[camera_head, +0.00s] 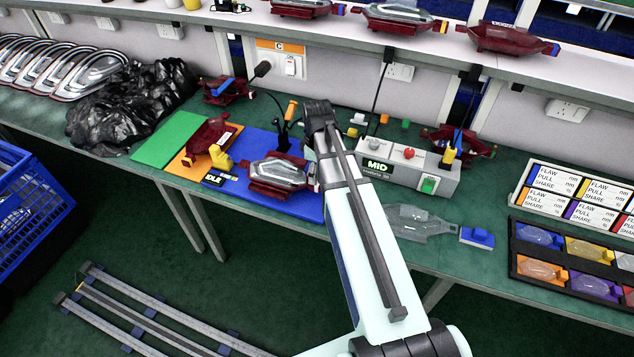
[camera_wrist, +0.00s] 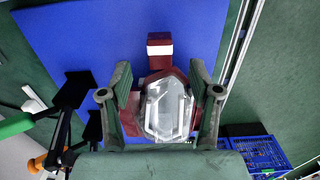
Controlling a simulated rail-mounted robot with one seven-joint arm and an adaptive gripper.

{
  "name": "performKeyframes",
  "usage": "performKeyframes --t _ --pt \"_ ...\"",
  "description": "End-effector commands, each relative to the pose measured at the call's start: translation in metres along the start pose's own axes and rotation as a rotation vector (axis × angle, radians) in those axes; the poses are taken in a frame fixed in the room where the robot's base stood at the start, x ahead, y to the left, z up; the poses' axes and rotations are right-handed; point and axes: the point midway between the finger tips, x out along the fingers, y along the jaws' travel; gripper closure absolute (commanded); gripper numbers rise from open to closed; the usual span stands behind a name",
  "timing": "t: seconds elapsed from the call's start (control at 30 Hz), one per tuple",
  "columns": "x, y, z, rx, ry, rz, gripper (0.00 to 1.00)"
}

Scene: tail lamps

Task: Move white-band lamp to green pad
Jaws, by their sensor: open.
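A dark red tail lamp with a clear lens (camera_head: 278,173) lies on the blue pad (camera_head: 240,150). In the wrist view the lamp (camera_wrist: 164,112) shows a white band across its narrow red end. My gripper (camera_wrist: 161,78) is open, with one finger on each side of this lamp; I cannot tell whether they touch it. In the head view my arm hides the gripper's fingers. The green pad (camera_head: 168,140) lies bare at the left, beyond an orange pad (camera_head: 178,166).
Another red lamp (camera_head: 205,136) and a yellow item (camera_head: 221,157) are on the orange pad. A black plastic bag (camera_head: 130,105) lies left of the green pad. A grey MID box (camera_head: 408,166) stands right of my arm. A blue crate (camera_head: 30,215) stands at the left.

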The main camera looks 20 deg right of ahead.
Motion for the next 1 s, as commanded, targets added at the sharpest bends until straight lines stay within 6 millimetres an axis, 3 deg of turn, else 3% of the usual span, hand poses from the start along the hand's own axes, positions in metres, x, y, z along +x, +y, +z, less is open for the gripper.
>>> performKeyframes --t 0.43,0.9,0.97,1.0 --pt "0.055 0.0 0.0 0.0 0.0 -0.001 0.38" --pt "0.064 0.0 0.0 0.0 0.001 0.001 0.38" --pt "0.064 0.0 0.0 0.0 0.001 0.001 0.55" --pt "0.064 0.0 0.0 0.0 0.001 0.001 0.69"
